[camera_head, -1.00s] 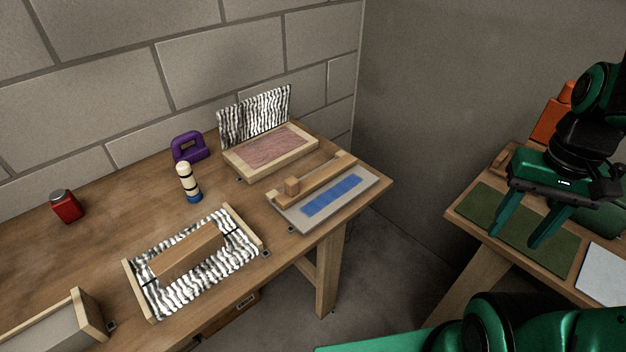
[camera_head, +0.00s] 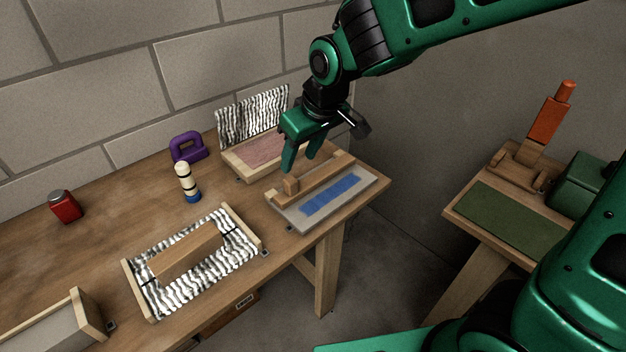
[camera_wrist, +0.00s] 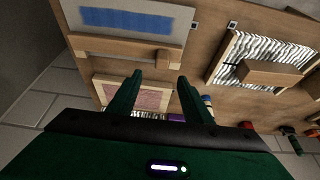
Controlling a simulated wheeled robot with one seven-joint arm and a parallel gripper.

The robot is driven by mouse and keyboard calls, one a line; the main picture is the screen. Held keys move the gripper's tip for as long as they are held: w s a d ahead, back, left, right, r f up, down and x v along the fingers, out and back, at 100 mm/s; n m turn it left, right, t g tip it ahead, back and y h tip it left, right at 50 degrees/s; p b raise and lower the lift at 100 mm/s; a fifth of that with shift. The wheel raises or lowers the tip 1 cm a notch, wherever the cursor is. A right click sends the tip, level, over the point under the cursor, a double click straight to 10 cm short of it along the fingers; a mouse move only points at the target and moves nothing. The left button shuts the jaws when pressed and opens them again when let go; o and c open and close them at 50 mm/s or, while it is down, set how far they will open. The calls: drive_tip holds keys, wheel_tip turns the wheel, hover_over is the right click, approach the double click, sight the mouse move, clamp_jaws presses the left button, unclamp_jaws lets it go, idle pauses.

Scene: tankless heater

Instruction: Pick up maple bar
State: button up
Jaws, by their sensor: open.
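Two pale wooden bars show, and I cannot tell by sight which is maple. One bar (camera_head: 325,174) lies along the back of a grey board with a blue strip (camera_head: 333,195), with a small block at its left end; the wrist view shows this bar (camera_wrist: 125,50) too. The other bar (camera_head: 187,250) rests on a striped, wood-ended cradle (camera_head: 170,297), also seen in the wrist view (camera_wrist: 270,73). My gripper (camera_head: 300,165) is open and empty, pointing down above and slightly behind the first bar. Its fingers (camera_wrist: 159,76) touch nothing that I can see.
A framed pink pad (camera_head: 250,157) with a striped upright back stands behind my gripper. A black-and-cream cylinder (camera_head: 185,178), purple handled block (camera_head: 187,147) and red canister (camera_head: 65,206) stand leftward. A second table (camera_head: 485,247) is at right, beyond a floor gap.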

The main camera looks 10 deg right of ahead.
sight(291, 179)
drive_tip(key=x, duration=1)
drive_tip(key=shift+a+f, duration=0.15)
drive_tip(key=shift+f, duration=0.25)
clamp_jaws()
